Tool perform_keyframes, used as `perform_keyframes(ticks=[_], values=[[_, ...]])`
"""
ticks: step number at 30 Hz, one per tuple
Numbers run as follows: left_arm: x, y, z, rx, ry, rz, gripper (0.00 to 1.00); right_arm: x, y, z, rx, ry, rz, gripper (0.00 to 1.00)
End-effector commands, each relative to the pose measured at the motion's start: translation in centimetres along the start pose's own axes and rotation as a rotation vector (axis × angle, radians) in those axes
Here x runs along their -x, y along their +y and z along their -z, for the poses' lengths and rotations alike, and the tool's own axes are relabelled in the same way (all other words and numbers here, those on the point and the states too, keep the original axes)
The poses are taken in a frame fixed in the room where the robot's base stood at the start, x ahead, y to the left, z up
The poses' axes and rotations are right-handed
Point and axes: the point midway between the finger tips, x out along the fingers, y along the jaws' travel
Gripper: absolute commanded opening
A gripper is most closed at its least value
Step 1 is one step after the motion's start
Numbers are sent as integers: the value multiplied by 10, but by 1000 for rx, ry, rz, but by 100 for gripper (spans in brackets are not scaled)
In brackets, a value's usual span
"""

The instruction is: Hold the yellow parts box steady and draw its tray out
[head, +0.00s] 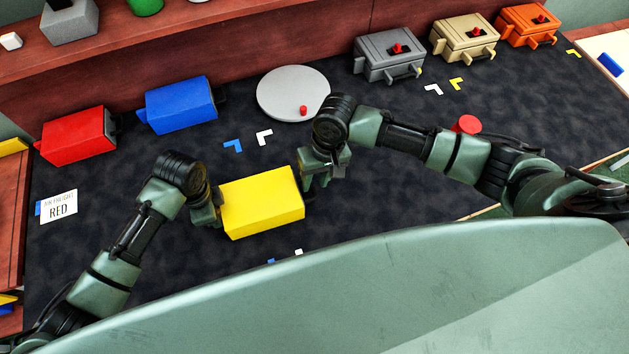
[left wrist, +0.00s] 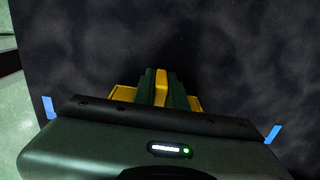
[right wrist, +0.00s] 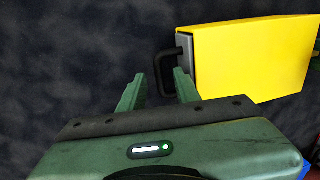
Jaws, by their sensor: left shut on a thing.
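The yellow parts box (head: 263,203) lies on the dark mat, and its large plain yellow side also shows in the right wrist view (right wrist: 255,58). My left gripper (head: 216,205) is at the box's left end. In the left wrist view its fingers (left wrist: 162,88) are shut on a narrow yellow piece of the box. The tray's grey front with its dark handle (right wrist: 166,72) is at the opposite end. My right gripper (right wrist: 158,85) is open there, with the handle between or just beyond its fingertips. Contact cannot be told.
Red (head: 78,136) and blue (head: 180,105) boxes stand back left. A round grey disc (head: 288,92) with a red knob is behind the yellow box. Grey (head: 390,60), tan (head: 466,44) and orange (head: 527,28) boxes stand back right. A card reading RED (head: 60,207) lies left.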

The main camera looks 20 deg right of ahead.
Motion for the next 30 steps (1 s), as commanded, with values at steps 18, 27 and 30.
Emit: perform_keyframes(ticks=[18, 27, 30], values=[[0, 0, 0, 0, 1, 1, 0, -13, 0, 0, 1, 1, -1, 0], [0, 0, 0, 0, 0, 1, 0, -13, 0, 0, 1, 0, -1, 0], [0, 0, 0, 0, 0, 1, 0, -13, 0, 0, 1, 1, -1, 0]])
